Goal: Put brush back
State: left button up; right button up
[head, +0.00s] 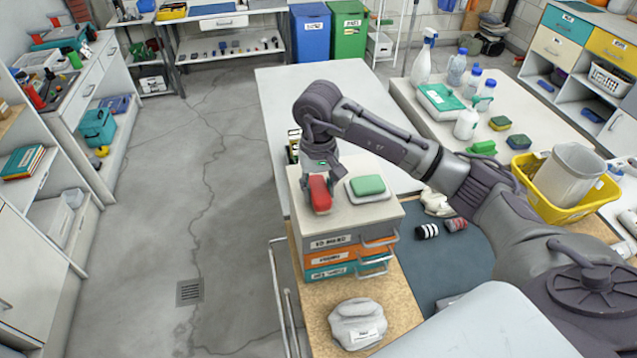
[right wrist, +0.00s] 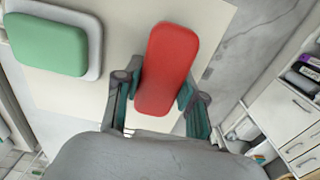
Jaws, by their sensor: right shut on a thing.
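A red block with rounded ends, which looks like the brush (head: 320,194), is over the light top of the drawer stack (head: 335,218). My right gripper (head: 322,175) is shut on it from above. In the right wrist view the red brush (right wrist: 168,68) sits between the two fingers of my right gripper (right wrist: 157,108). Its underside is hidden, and I cannot tell whether it touches the top. A green pad (head: 368,185) lies on a pale tray (head: 367,198) just right of the brush, apart from it. My left gripper does not show.
A white table (head: 300,95) stands behind the drawer stack. To the right is a bench with spray bottles (head: 422,62) and a yellow basket (head: 560,212). A grey-white bundle (head: 357,325) lies in front. Open floor (head: 160,230) is on the left.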

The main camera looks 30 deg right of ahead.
jog(key=shift+w+d+f, duration=0.1)
jog(key=shift+f, duration=0.25)
jog(key=shift+f+b, duration=0.1)
jog(key=shift+b, duration=0.2)
jog(key=o, duration=1)
